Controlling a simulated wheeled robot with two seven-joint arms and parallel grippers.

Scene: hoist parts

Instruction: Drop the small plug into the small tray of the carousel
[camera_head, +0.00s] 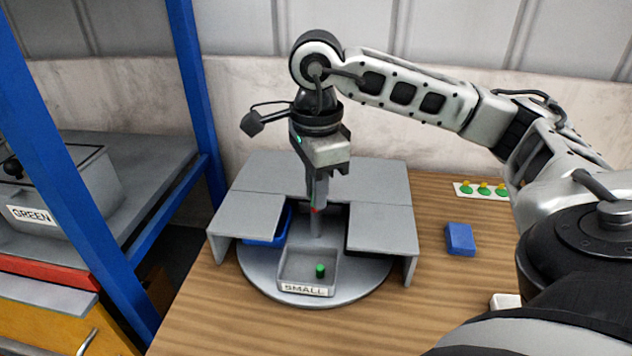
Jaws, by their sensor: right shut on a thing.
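The carousel is a round grey turntable (258,272) under a grey cover (253,211) with an open front. The small tray (290,262), labelled SMALL, sits in the front opening. A small green plug (320,270) stands in the tray, right of its middle. My right gripper (316,208) points down over the middle of the carousel, behind the tray. My left gripper is not in view.
A blue tray (264,238) shows partly under the cover at left. A blue block (460,239) and a board with several green and yellow pieces (483,189) lie on the wooden table at right. A blue-framed rack (190,80) with a bin labelled GREEN (75,190) stands at left.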

